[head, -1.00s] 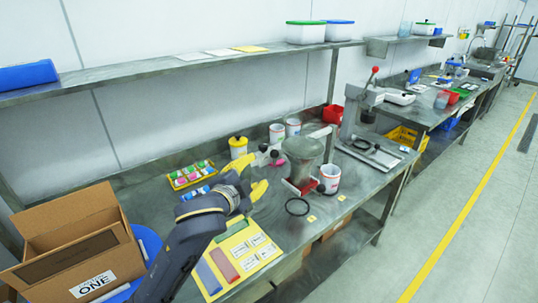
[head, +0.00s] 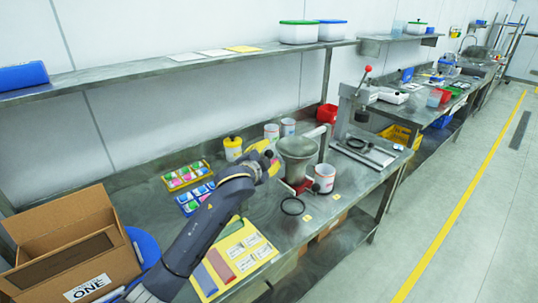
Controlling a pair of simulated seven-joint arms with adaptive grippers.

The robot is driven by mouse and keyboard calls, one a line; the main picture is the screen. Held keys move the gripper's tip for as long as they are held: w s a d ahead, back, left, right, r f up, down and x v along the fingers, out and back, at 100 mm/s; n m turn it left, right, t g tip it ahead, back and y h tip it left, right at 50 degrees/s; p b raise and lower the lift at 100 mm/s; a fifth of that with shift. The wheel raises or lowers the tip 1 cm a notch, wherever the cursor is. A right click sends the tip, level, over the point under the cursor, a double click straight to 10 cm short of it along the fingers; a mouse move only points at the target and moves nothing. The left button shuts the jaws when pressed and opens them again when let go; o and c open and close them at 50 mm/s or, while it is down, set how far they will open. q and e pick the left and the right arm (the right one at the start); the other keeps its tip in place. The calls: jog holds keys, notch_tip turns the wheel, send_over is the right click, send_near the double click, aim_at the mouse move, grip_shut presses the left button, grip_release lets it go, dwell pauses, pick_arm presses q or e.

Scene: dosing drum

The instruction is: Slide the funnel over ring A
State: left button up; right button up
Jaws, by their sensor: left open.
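The grey metal funnel (head: 297,148) sits upright on a red-based stand on the bench, mouth up. My left gripper (head: 269,157) is open, its yellow fingertips just left of the funnel. I cannot tell whether they touch it. A black ring (head: 292,206) lies flat on the bench in front of the stand, near a small yellow tag (head: 307,218). The tag's lettering is too small to read, so I cannot tell if this is ring A. My right gripper is out of view.
A white cup (head: 324,178) stands right of the funnel. A yellow-lidded jar (head: 233,148), white cups (head: 271,132) and small trays of coloured items (head: 187,175) are behind and left. A press (head: 350,115) stands to the right. A cardboard box (head: 75,245) is at front left.

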pick_arm(q)
jog(key=shift+w+d+f, duration=0.15)
jog(key=shift+w+d, duration=0.05)
jog(key=shift+w, duration=0.4)
jog(key=shift+o, duration=0.2)
grip_shut()
